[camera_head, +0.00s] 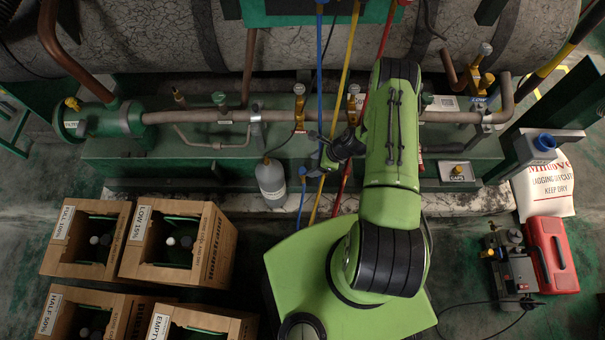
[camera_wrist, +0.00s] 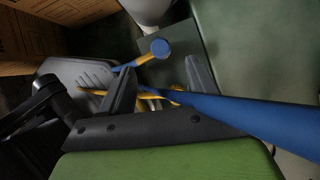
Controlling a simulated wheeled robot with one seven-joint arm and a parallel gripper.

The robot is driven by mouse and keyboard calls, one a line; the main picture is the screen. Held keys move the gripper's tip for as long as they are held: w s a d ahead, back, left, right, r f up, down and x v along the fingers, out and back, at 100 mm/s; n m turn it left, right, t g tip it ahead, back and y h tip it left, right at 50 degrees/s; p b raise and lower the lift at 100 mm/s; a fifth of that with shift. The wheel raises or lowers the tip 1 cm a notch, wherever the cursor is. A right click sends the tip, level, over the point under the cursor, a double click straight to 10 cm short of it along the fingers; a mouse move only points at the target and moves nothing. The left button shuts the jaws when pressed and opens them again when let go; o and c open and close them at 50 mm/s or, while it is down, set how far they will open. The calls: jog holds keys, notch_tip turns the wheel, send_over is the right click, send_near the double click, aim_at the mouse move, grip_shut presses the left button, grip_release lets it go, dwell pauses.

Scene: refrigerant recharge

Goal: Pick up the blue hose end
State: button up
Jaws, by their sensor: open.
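The blue hose (camera_head: 319,60) hangs from the top of the head view towards my gripper (camera_head: 318,152). In the wrist view, a thick blue hose (camera_wrist: 265,115) runs in from the right, past the right finger. A round blue cap (camera_wrist: 158,48) on a blue and yellow stem shows just beyond the fingertips, and a small blue piece (camera_head: 302,171) shows beside the gripper in the head view. I cannot tell which is the blue hose end. My gripper (camera_wrist: 160,68) is open, its fingers apart. Yellow parts lie behind them; contact is unclear.
A yellow hose (camera_head: 346,65) and a red hose (camera_head: 384,40) hang close by. A grey cylinder (camera_head: 271,182) stands just left of the gripper, before the green pipe frame (camera_head: 215,150). A red case (camera_head: 552,255) lies at right.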

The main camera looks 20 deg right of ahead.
aim_at(303, 170)
jog(key=b+x, duration=0.3)
jog(key=x, duration=0.6)
jog(key=shift+r, duration=0.2)
jog(key=shift+c, duration=0.2)
